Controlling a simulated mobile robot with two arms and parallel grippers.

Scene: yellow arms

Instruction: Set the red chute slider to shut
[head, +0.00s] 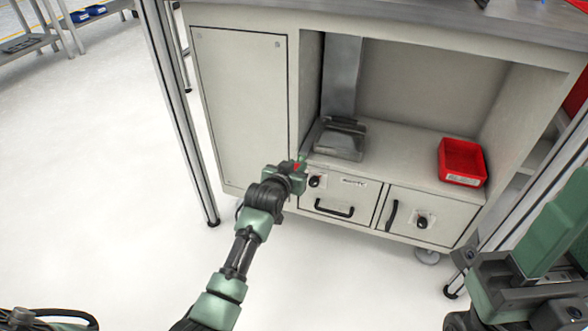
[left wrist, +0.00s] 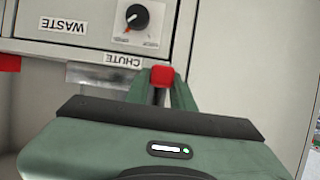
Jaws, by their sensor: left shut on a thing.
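The red chute slider knob (left wrist: 162,76) sits between the fingers of my left gripper (left wrist: 163,84) in the left wrist view, under an upside-down CHUTE label (left wrist: 122,61). My left gripper is shut on it. In the head view my left gripper (head: 300,168) is at the front edge of the cabinet shelf, and a bit of red (head: 296,166) shows at its tip. The slider's track is mostly hidden by the gripper. The grey metal chute (head: 341,75) comes down behind, to a grey scoop-like mouth (head: 341,143) on the shelf.
A red bin (head: 461,162) stands on the shelf (head: 405,160) at the right. Below are a drawer with a black handle (head: 334,209), a door (head: 430,210) and black dials (head: 315,181). A closed panel (head: 240,105) is left. The floor (head: 90,180) at left is clear.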

